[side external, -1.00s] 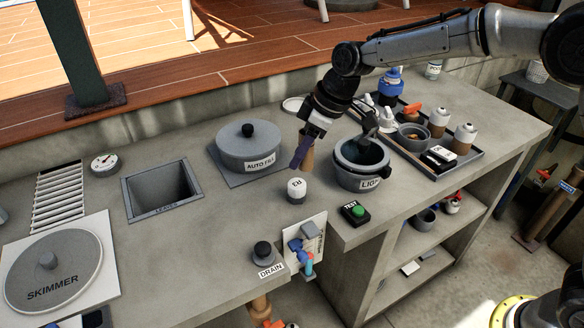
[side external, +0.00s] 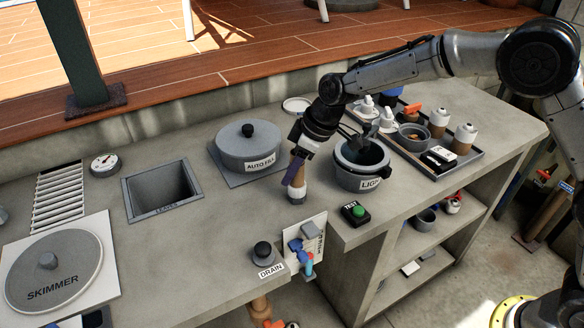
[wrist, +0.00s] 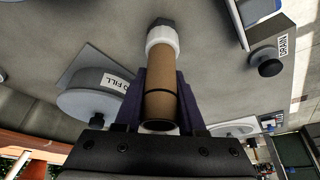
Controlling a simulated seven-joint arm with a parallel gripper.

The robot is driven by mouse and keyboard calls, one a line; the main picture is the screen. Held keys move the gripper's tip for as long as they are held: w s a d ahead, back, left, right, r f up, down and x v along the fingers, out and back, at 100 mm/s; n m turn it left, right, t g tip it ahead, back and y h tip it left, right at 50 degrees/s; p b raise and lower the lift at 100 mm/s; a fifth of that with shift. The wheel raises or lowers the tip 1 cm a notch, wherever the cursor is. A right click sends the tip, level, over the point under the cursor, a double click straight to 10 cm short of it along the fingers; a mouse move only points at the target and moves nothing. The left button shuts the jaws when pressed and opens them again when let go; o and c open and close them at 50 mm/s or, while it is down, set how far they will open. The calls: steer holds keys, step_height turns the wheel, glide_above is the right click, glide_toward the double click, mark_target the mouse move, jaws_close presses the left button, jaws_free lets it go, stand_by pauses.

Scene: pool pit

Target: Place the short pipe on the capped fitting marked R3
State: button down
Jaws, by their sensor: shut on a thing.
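The short pipe (side external: 299,178) is a brown tube, held between the purple fingers of my gripper (side external: 295,172). In the wrist view the pipe (wrist: 160,100) runs away from my gripper (wrist: 162,78), its open near end facing the camera. The white capped fitting (side external: 297,194) stands on the counter directly below the pipe. Its R3 mark is not readable now. In the wrist view a white collar (wrist: 162,38) with a grey end shows at the pipe's far end. The pipe is at or against the fitting; I cannot tell whether it is seated on it.
The AUTO FILL lid (side external: 248,146) lies behind left, and an open grey pot (side external: 360,165) stands close right. The green TEST button (side external: 357,211) and DRAIN knob (side external: 263,250) are in front. A tray (side external: 428,165) stands at the right. Bare counter (side external: 225,215) lies left.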

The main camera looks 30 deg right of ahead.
steer(key=c, duration=0.5)
jaws_free()
steer(key=v, duration=1.2)
steer(key=shift+r, duration=0.2)
steer(key=s+d+r+m+t, duration=0.1)
steer(key=s+d+r+m, duration=0.1)
steer(key=s+d+r, duration=0.45)
steer(key=s+d+f+m+h, duration=0.1)
steer(key=s+d+f+m, duration=0.1)
steer(key=s, duration=0.6)
steer(key=s+d+f+m+t+h, duration=0.1)
steer(key=s+d+f+m, duration=0.1)
steer(key=s+d, duration=0.3)
steer(key=s+d+f+m+h, duration=0.1)
steer(key=s+d+m, duration=0.2)
steer(key=s, duration=0.9)
steer(key=shift+s+d+f, duration=0.3)
steer(key=shift+d+f, duration=0.1)
steer(key=shift+d, duration=0.1)
